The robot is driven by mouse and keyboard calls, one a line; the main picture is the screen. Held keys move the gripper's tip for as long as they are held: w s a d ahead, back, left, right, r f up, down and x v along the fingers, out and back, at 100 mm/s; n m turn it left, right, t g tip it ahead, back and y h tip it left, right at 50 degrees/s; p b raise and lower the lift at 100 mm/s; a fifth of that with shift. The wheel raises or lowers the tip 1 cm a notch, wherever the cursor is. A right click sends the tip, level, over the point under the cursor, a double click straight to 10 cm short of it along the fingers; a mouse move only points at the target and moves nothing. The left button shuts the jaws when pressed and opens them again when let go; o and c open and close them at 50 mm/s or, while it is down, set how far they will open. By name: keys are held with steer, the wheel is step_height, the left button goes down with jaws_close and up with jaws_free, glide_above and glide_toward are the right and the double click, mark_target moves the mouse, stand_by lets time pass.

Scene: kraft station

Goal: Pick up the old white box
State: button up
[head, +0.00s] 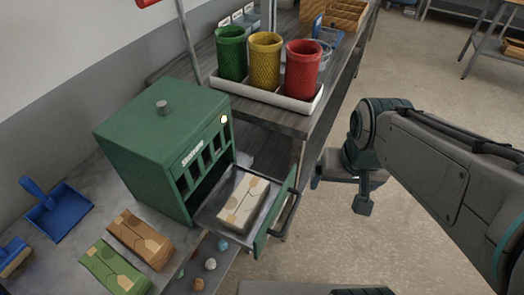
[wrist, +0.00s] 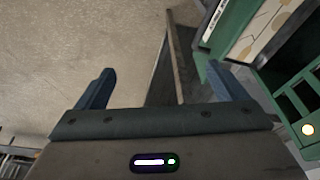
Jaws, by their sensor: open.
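The old white box (head: 243,203), cream with tan patterns, lies on the pulled-out metal tray (head: 212,207) of a green cabinet (head: 165,140) in the head view. Part of the white box (wrist: 268,27) also shows at the top right in the wrist view, beside the green front of the tray (wrist: 232,22). My gripper (head: 340,193) is to the right of the tray, out over the floor and apart from the box. In the wrist view my gripper (wrist: 161,78) has its blue fingers spread with nothing between them.
The tray's green front and handle (head: 285,216) stand between my gripper and the box. Brown (head: 140,240) and green (head: 115,268) packages lie left of the tray, with several small balls nearby. Green, yellow and red baskets (head: 302,70) stand behind. Open floor lies right.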

steer(key=w+a+r+p, duration=0.1)
steer(key=w+a+p, duration=0.15)
steer(key=a, duration=0.25)
steer(key=m+g+p, duration=0.3)
steer(key=m+p, duration=0.1)
steer(key=p, duration=0.1)
glide_toward(244, 198)
step_height(244, 198, down, 9)
steer(key=shift+s+f+p, duration=0.15)
steer(key=shift+p, duration=0.75)
steer(key=c, duration=1.2)
steer(key=shift+o, duration=0.2)
